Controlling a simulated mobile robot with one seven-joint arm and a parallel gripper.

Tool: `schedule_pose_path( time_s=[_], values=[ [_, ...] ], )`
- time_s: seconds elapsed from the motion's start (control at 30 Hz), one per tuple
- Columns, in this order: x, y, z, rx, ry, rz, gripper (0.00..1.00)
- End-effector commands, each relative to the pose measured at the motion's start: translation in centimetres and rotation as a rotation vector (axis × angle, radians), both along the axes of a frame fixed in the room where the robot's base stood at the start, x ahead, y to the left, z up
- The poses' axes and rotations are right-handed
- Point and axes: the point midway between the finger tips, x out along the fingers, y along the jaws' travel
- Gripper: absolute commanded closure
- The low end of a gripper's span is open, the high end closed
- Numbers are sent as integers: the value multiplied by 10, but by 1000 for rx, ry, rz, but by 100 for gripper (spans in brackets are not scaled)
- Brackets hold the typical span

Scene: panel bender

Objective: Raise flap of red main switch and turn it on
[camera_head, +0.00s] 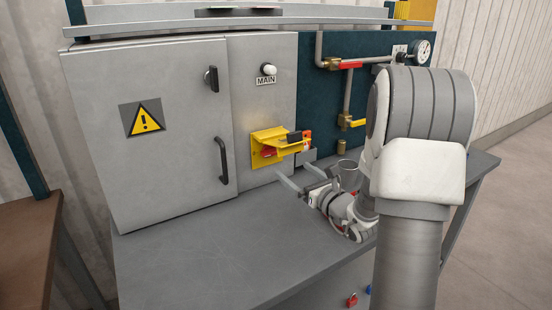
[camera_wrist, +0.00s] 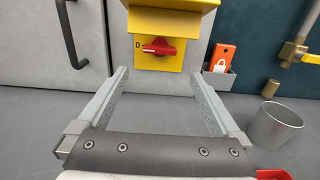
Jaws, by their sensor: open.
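The red main switch (camera_wrist: 159,47) sits on a yellow plate on the grey cabinet front. Its handle lies horizontal, with a "0" mark at its left. The yellow flap (camera_wrist: 172,18) juts out above the handle in the wrist view, leaving the handle visible below it. In the head view the flap (camera_head: 283,146) sticks out from the panel, and part of the red handle (camera_head: 268,152) shows. My gripper (camera_wrist: 160,72) is open and empty, its fingers pointing at the panel just below the switch. In the head view my gripper (camera_head: 292,172) is low over the grey bench.
A small grey holder (camera_wrist: 220,80) with an orange padlock tag (camera_wrist: 223,55) is right of the switch. A metal cup (camera_wrist: 274,127) stands on the bench at the right. A white lamp (camera_head: 268,69) labelled MAIN is above. A black door handle (camera_head: 222,160) is left.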

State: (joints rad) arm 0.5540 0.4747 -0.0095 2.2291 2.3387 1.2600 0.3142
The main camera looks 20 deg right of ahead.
Motion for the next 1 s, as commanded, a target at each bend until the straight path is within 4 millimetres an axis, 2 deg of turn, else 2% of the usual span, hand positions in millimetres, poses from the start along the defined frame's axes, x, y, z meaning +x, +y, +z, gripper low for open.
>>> schedule_pose_path(
  time_s=[0.1,0.3,0.5,0.7,0.93,0.97,1.0],
  values=[
    [27,6,0,0,0,3,0],
    [68,14,0,-2,-1,3,0],
    [94,19,0,-1,1,1,0],
    [104,21,0,-1,0,1,0],
    [104,21,0,-1,0,1,0],
    [104,21,0,-1,0,1,2],
    [104,21,0,-1,0,1,9]
  ],
)
